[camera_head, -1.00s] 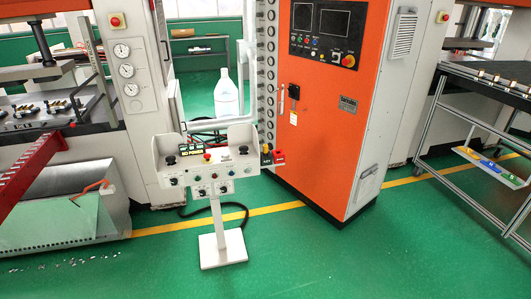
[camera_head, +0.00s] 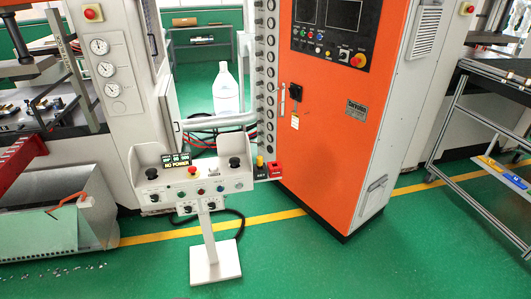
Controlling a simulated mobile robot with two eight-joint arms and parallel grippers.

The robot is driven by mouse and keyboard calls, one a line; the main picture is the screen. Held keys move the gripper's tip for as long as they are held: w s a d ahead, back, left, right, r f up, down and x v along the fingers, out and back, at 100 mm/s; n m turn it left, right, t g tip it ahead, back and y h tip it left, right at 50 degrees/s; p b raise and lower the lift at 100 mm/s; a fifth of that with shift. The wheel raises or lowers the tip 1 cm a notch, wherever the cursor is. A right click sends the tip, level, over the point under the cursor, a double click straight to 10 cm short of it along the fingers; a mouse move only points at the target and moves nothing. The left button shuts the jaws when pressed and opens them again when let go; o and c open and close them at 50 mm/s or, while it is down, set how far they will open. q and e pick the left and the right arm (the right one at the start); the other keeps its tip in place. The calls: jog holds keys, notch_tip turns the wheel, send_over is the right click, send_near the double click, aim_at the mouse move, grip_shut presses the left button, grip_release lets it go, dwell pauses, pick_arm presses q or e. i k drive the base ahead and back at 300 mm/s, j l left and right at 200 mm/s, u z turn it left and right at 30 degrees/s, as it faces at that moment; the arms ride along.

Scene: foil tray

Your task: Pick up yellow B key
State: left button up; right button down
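A small yellow piece (camera_head: 487,161) lies on a white shelf (camera_head: 478,166) low on the cart at the right edge. No letter B is readable on either yellow item, so I cannot tell which is the key. Neither of my grippers is in view.
The white control pedestal (camera_head: 215,262) stands on the green floor, its display reading "NO POWER". An orange cabinet (camera_head: 330,130) stands behind it. The metal cart (camera_head: 440,135) is at the right. Green floor (camera_head: 400,255) is clear in front of the cabinet.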

aim_at(260, 158)
jog(key=i+l, duration=0.2)
jog(key=i, duration=0.25)
jog(key=i+l, duration=0.2)
jog(key=i, duration=0.25)
jog(key=i+l, duration=0.2)
jog(key=i, duration=0.25)
jog(key=i+l, duration=0.2)
jog(key=i, duration=0.25)
jog(key=i+l, duration=0.2)
jog(key=i, duration=0.25)
